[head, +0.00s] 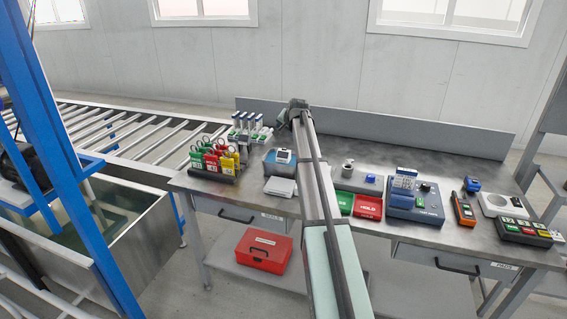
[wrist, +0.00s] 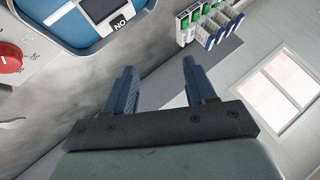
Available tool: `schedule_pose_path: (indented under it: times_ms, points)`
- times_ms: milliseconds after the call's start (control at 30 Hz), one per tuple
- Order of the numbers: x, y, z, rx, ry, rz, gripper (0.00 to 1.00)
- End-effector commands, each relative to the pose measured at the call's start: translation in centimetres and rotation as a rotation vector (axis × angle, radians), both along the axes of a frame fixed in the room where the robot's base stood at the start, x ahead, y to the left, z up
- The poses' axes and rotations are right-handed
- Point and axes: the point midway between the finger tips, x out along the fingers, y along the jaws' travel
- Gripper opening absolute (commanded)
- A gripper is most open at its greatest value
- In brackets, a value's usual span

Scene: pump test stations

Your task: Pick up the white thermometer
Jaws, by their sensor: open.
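No single item is clearly recognizable as the white thermometer. The likeliest candidates are several slim white pieces with green parts in a rack (head: 248,128) at the back left of the bench; the rack also shows at the top of the wrist view (wrist: 205,22). My gripper (wrist: 159,68) is open, with two blue fingers apart and nothing between them. In the wrist view the rack lies beyond and right of the fingertips, not touching them. In the head view my arm reaches over the bench, its end right of the rack; the fingers are not clear there.
A blue device with a white-framed display (head: 282,157) stands right of the rack. Red, green and yellow tagged locks (head: 213,160) stand at the bench's left. Right of my arm are a red HOLD tray (head: 368,207), a blue-grey instrument (head: 416,205) and an orange handheld meter (head: 463,209).

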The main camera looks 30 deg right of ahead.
Motion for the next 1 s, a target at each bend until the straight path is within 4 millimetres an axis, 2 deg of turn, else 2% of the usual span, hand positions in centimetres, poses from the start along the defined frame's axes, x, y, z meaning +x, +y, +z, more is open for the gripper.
schedule_pose_path:
  times_ms: [33,367,667,867,1000]
  points:
    - [0.0,0.0,0.0,0.0,0.0,0.0,0.6]
    - [0.0,0.0,0.0,0.0,0.0,0.0,0.92]
    - [0.2,0.6,0.0,0.0,0.0,0.006,0.92]
    - [1.6,4.2,0.6,-0.002,-0.005,0.045,0.92]
    - [3.2,6.7,1.3,-0.028,0.001,0.075,0.92]
